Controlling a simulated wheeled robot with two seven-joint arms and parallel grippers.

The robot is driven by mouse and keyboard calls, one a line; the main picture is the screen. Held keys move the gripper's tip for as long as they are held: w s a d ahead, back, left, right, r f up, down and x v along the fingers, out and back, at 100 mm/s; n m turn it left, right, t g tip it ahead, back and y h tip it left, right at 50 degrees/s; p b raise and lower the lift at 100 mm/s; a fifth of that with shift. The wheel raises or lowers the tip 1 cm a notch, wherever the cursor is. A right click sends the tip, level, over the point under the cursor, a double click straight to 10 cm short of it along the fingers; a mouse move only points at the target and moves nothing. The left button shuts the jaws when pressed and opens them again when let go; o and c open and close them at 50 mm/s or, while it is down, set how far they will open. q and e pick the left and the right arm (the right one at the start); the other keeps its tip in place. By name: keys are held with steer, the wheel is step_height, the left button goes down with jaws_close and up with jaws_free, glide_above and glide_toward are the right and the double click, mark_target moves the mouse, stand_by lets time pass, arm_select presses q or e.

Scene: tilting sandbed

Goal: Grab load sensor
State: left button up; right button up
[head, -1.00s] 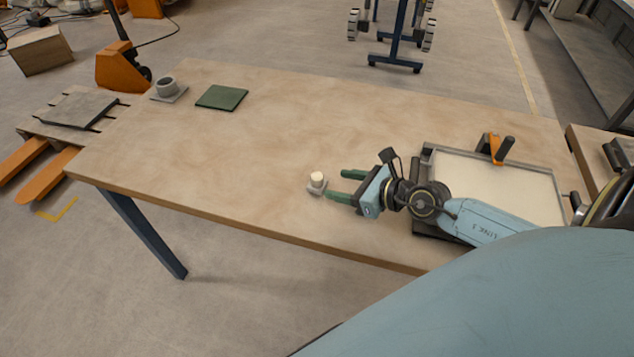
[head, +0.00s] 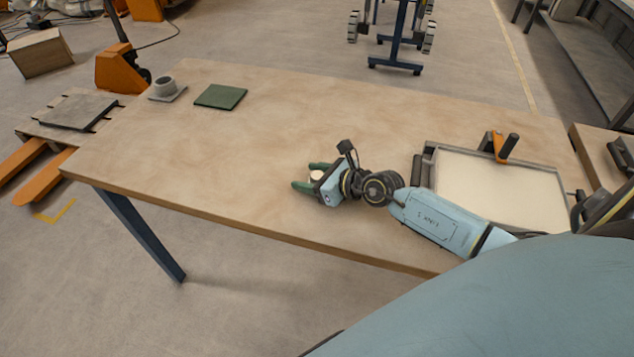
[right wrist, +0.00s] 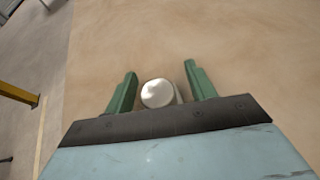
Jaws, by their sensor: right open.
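The load sensor looks like a small pale, round-topped cylinder (head: 317,175) near the front edge of the wooden table. In the right wrist view the gripper (right wrist: 160,85) shows both fingers spread. The cylinder's base is mostly hidden by the gripper. My left gripper is not in view.
A framed sand tray (head: 500,185) with an orange-and-black handle (head: 502,146) stands at the table's right. A grey cup-like holder (head: 166,88) and a green square plate (head: 220,96) lie at the far left. The middle of the wooden table (head: 290,125) is clear.

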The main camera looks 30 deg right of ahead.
steer(key=c, duration=0.9)
steer(key=shift+c, duration=0.2)
